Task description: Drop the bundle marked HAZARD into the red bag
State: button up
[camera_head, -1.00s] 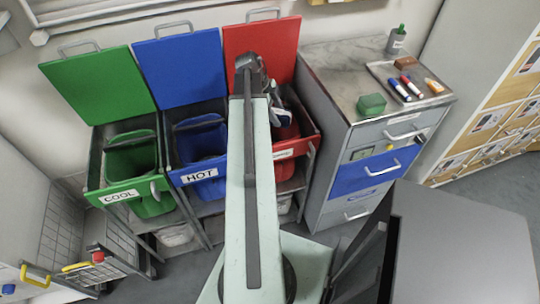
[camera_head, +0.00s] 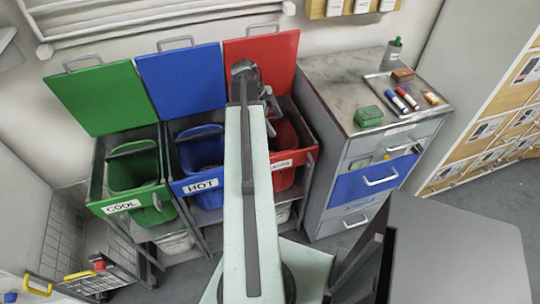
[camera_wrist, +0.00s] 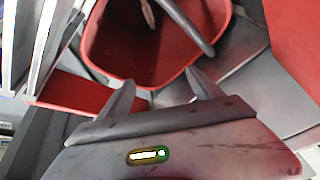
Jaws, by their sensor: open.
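The red bag (camera_head: 286,150) hangs open in the rightmost frame, under a raised red lid (camera_head: 275,58), its label partly hidden by my arm. In the wrist view its open mouth (camera_wrist: 118,45) lies just beyond my gripper (camera_wrist: 162,90), with a dark handle arching across the right side. My gripper is open, with nothing visible between its fingers. A pale pinkish thing (camera_wrist: 149,14) shows inside the bag at the top of the wrist view; I cannot tell what it is. I can make out no HAZARD marking or bundle in either view.
A green COOL bag (camera_head: 133,170) and blue HOT bag (camera_head: 199,150) hang to the left under raised lids. A cabinet (camera_head: 335,105) on the right carries a green box (camera_head: 368,116) and a tray (camera_head: 385,84) with markers. A wire cart (camera_head: 75,235) stands lower left.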

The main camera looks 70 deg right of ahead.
jog(key=p+v, duration=0.3)
jog(key=v, duration=0.2)
dwell(0.3)
jog(key=w+a+n+t+p, duration=0.2)
jog(key=w+a+n+t, duration=0.1)
jog(key=w+a+n, duration=2.2)
jog(key=a+n, duration=0.1)
jog(key=a, duration=0.7)
jog(key=w+a+r+n+t+y+p, duration=0.1)
jog(key=w+a+n, duration=0.3)
jog(key=a, duration=0.8)
jog(key=w+a+n, duration=0.3)
jog(key=a+n, duration=0.2)
jog(key=a, duration=0.7)
jog(key=shift+w+a+r+y+p, duration=0.2)
jog(key=shift+w+y+p, duration=0.1)
jog(key=shift+y, duration=0.1)
